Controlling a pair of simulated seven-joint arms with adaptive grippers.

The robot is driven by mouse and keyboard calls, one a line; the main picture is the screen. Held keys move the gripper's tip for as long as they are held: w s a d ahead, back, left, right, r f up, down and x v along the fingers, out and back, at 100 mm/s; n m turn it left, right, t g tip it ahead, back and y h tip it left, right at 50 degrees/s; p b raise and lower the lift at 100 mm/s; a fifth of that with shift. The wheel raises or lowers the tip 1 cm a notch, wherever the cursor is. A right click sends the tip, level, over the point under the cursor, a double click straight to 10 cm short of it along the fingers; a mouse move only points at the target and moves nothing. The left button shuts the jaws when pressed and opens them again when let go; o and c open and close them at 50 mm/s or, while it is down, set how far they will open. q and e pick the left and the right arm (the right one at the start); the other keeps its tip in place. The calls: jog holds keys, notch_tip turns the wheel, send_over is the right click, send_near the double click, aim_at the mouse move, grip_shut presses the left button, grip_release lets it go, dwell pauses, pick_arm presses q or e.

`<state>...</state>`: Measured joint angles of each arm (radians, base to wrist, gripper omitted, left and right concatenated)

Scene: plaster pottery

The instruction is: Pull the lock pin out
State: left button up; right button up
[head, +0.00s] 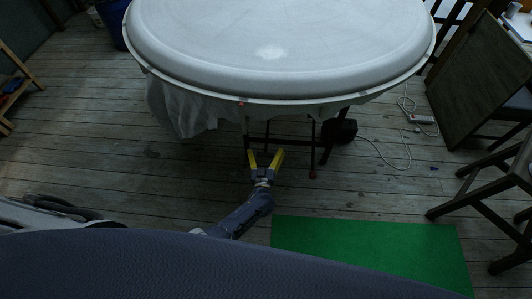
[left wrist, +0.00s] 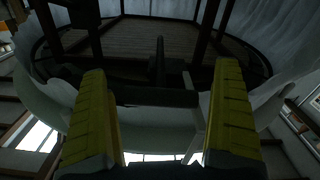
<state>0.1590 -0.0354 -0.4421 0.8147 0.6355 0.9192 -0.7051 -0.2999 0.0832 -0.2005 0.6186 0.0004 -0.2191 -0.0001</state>
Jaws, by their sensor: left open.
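My left gripper (head: 265,152) is open and empty, with its yellow fingers pointing at the dark frame under the big white round basin (head: 270,50). In the left wrist view, the yellow fingers of the left gripper (left wrist: 161,75) stand wide apart. Between and beyond them shows a short dark upright rod (left wrist: 160,62) on a dark crossbar (left wrist: 156,97); it may be the lock pin, but I cannot tell for sure. No contact with it shows. In the head view the pin is not clearly visible. My right gripper is not in view.
White cloth (head: 185,105) hangs below the basin's left side. A green mat (head: 370,250) lies on the plank floor. Dark stools (head: 480,200) stand at the right, with a white cable (head: 408,150) nearby.

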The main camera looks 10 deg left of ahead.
pick_arm(q)
jog(key=s+d, duration=0.1)
jog(key=s, duration=1.1)
jog(key=shift+d, duration=0.3)
jog(key=s+d+f+m+g+h, duration=0.1)
jog(key=s+f+m+g+h, duration=0.25)
jog(key=s+f, duration=0.55)
jog(key=s+d+f+m+g+h, duration=0.15)
jog(key=s+f+g, duration=0.35)
jog(key=f, duration=0.8)
jog(key=s+a+f+m+g, duration=0.1)
jog(key=s+a+f, duration=0.3)
jog(key=s, duration=0.6)
jog(key=s+a+f+g+y, duration=0.1)
jog(key=s+a+f+g, duration=0.3)
jog(key=s+a, duration=0.3)
jog(key=s+a+f+m+g+y, duration=0.1)
jog(key=s+a+f+g, duration=0.2)
jog(key=s, duration=1)
jog(key=shift+s+a+f+m, duration=0.35)
jog(key=shift+a+f, duration=0.3)
jog(key=shift+a, duration=0.6)
